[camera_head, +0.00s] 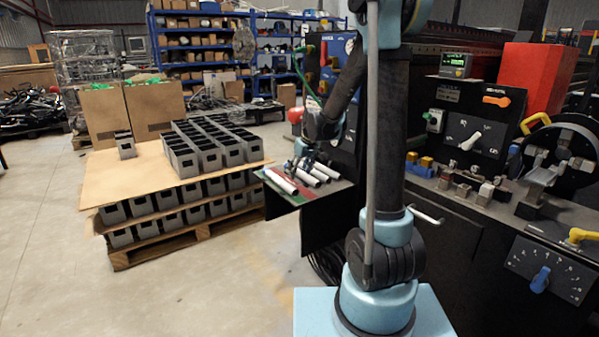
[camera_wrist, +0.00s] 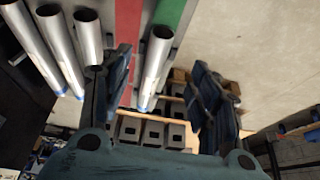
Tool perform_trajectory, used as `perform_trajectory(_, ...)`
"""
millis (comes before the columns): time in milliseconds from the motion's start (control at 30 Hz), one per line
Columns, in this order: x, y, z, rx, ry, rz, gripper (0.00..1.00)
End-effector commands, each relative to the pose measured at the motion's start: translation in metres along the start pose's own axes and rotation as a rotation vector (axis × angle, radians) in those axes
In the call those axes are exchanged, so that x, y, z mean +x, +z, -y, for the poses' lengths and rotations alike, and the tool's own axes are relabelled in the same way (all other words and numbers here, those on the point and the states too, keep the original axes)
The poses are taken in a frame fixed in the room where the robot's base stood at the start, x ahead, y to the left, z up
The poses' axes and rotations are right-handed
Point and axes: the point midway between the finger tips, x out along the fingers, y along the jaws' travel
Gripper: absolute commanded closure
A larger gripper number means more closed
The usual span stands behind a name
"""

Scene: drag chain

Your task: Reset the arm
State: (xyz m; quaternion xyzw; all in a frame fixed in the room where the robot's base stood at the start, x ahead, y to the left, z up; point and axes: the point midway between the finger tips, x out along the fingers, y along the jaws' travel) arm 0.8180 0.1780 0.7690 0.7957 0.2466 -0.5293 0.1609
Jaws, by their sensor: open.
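My gripper (camera_head: 303,160) is at the small shelf (camera_head: 335,191), close above several white tubes (camera_head: 282,182) that lie side by side there. In the wrist view my gripper (camera_wrist: 163,75) has its two dark fingers spread wide apart, with nothing clamped. One silvery tube (camera_wrist: 156,66) shows between the fingers in that picture; I cannot tell whether it touches either finger. More tubes (camera_wrist: 58,45) lie to the left of the left finger. The shelf has a red stripe (camera_wrist: 127,22) and a green stripe (camera_wrist: 169,14). My arm hides part of the machine behind.
A pallet (camera_head: 160,245) of stacked grey bins (camera_head: 205,150) stands left of the shelf. A control panel (camera_head: 465,135) with knobs and a black reel (camera_head: 560,160) are at right. A handle (camera_head: 427,214) juts out near my arm. The floor (camera_head: 60,240) at left is clear.

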Motion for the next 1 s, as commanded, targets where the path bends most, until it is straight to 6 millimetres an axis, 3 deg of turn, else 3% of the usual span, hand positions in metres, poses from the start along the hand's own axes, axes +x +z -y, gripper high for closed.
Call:
perform_trajectory(133,-0.004,0.004,0.0,0.006,0.002,0.002,0.44)
perform_trajectory(267,-0.022,0.019,-0.001,0.028,0.009,0.012,0.44)
perform_trajectory(600,-0.086,0.091,0.002,0.134,0.041,0.053,0.44)
perform_trajectory(1000,-0.138,0.185,0.017,0.263,0.082,0.101,0.44)
